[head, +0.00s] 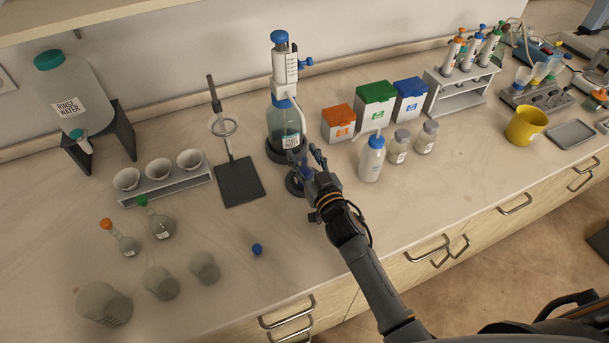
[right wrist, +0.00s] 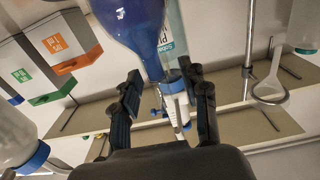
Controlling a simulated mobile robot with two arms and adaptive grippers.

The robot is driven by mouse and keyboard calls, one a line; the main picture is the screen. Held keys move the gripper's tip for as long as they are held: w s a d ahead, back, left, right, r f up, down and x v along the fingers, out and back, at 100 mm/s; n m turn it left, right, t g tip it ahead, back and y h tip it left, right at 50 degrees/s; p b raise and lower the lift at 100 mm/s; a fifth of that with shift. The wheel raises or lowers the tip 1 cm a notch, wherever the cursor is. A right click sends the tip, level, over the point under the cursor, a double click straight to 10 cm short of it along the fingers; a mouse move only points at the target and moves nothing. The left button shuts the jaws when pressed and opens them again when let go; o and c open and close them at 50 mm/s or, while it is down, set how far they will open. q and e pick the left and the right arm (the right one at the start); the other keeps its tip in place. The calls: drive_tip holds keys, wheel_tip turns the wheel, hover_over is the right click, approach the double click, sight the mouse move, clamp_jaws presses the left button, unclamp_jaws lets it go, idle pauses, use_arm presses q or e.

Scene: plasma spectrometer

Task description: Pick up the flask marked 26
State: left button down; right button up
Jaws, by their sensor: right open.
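In the head view the flask (head: 306,174) is mostly hidden behind my right gripper (head: 305,160), in front of the dispenser bottle. My right gripper is open, and its fingers (right wrist: 163,80) stand on either side of the flask's neck region in the wrist view. I cannot tell whether they touch it. Two small flasks, one orange-capped (head: 129,246) and one green-capped (head: 162,228), stand at the left. My left gripper is not in view.
The dispenser bottle (head: 282,125) stands close behind the gripper. A white wash bottle (head: 371,160) and jars (head: 398,148) stand to the right. A loose blue cap (head: 257,249) lies near the front edge. The bench around the cap is clear.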

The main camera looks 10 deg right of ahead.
clamp_jaws()
